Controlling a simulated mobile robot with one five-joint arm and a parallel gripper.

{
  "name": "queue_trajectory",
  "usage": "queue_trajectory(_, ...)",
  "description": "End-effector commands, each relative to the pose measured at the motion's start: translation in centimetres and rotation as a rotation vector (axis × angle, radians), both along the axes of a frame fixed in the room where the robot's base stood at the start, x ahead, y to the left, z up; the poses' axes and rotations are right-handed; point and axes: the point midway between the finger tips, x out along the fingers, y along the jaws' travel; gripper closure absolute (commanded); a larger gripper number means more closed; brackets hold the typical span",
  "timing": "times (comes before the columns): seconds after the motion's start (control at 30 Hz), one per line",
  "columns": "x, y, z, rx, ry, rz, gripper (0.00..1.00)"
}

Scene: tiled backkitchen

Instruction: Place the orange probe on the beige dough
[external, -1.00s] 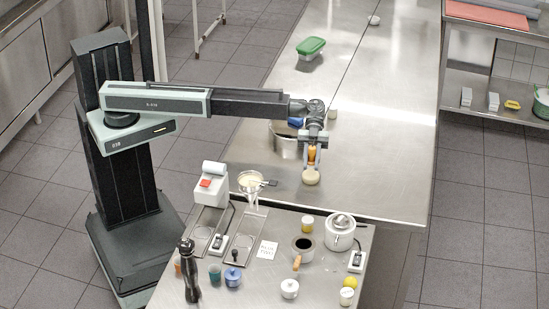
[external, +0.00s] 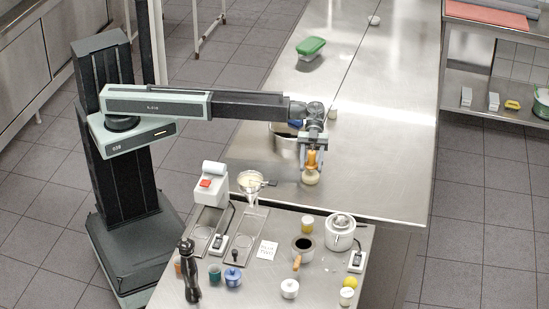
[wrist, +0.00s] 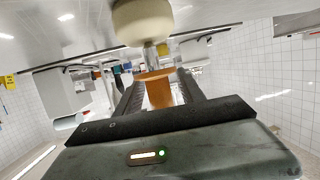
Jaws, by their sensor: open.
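The orange probe (external: 311,159) stands upright with its lower end at the beige dough (external: 310,178), which sits on the steel table near its front edge. My gripper (external: 312,165) points down from above with its fingers on either side of the probe, and it is open. In the wrist view the probe (wrist: 158,91) shows between the fingers, with its thin metal end reaching the pale dough (wrist: 143,22) at the top. Whether the tip is in the dough or only touching it, I cannot tell.
A steel pot (external: 286,142) stands just left of my gripper, partly behind the arm. A lower front counter holds a funnel (external: 251,182), a white lidded pot (external: 340,232) and a black mill (external: 189,270). A green-lidded box (external: 311,47) lies farther back. The table to the right is clear.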

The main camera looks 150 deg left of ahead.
Motion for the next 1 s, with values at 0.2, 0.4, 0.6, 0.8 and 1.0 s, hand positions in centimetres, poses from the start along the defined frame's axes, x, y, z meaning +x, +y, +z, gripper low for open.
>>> queue_trajectory(0.2,-4.2,3.2,2.1,0.0,0.0,0.003,0.54)
queue_trajectory(0.4,-7.3,5.5,3.1,0.0,0.0,0.002,0.54)
queue_trajectory(0.6,-8.5,6.3,3.3,0.0,0.0,0.001,0.54)
queue_trajectory(0.8,-8.6,6.3,3.3,0.0,0.0,0.0,0.54)
queue_trajectory(1.0,-8.5,6.3,3.3,0.0,0.0,0.0,0.54)
